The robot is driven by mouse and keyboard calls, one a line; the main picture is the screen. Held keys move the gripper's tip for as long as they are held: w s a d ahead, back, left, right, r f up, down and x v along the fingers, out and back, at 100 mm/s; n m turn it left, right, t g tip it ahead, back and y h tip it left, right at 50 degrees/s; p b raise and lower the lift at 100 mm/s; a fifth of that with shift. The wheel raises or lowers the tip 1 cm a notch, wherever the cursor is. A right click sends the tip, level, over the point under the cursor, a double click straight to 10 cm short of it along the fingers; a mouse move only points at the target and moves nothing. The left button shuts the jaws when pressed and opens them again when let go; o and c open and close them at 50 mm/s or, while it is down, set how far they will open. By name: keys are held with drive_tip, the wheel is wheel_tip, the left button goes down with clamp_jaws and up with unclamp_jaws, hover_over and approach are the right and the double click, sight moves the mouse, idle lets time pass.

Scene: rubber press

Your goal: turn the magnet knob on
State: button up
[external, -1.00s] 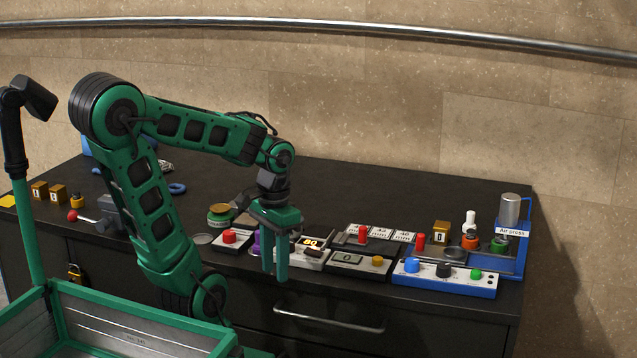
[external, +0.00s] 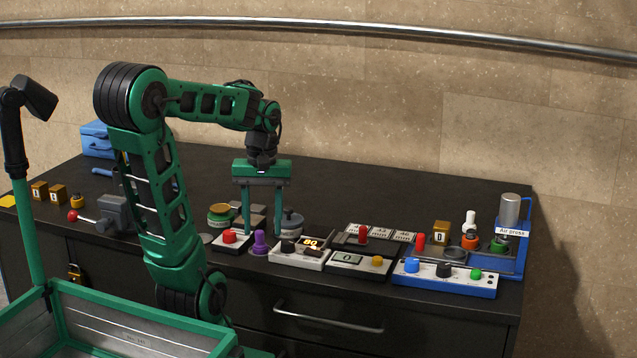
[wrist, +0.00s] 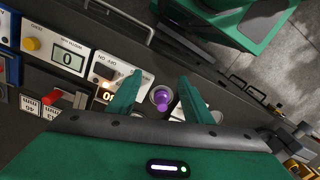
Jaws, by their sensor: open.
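My gripper (external: 262,226) is open and empty, pointing down with its two fingers apart. It is above the front row of devices. A purple knob (external: 261,242) stands upright on a dark round base near the desk's front edge. In the wrist view the purple knob (wrist: 163,98) shows between my fingers (wrist: 158,78), with no visible contact. Just right of it in the external view is a white box (external: 312,261) with a black knob (external: 288,247) and a lit display. I cannot read a magnet label, so which knob is the magnet's is unclear.
A box with a red button (external: 230,237) is close on the left. A grey box with a display and yellow knob (external: 377,260) and a blue-edged panel (external: 443,285) stand to the right. Round pots and a jar (external: 291,221) are behind. The desk's back is largely clear.

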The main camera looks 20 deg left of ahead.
sight(230, 232)
drive_tip(key=w+a+r+n, duration=0.4)
drive_tip(key=w+a+n, duration=0.3)
drive_tip(key=a+n, duration=0.5)
drive_tip(key=f, duration=1)
drive_tip(key=shift+s+a+f, duration=0.1)
drive_tip(key=shift+s+f, duration=0.2)
drive_tip(key=shift+s, duration=0.1)
drive_tip(key=c, duration=1.1)
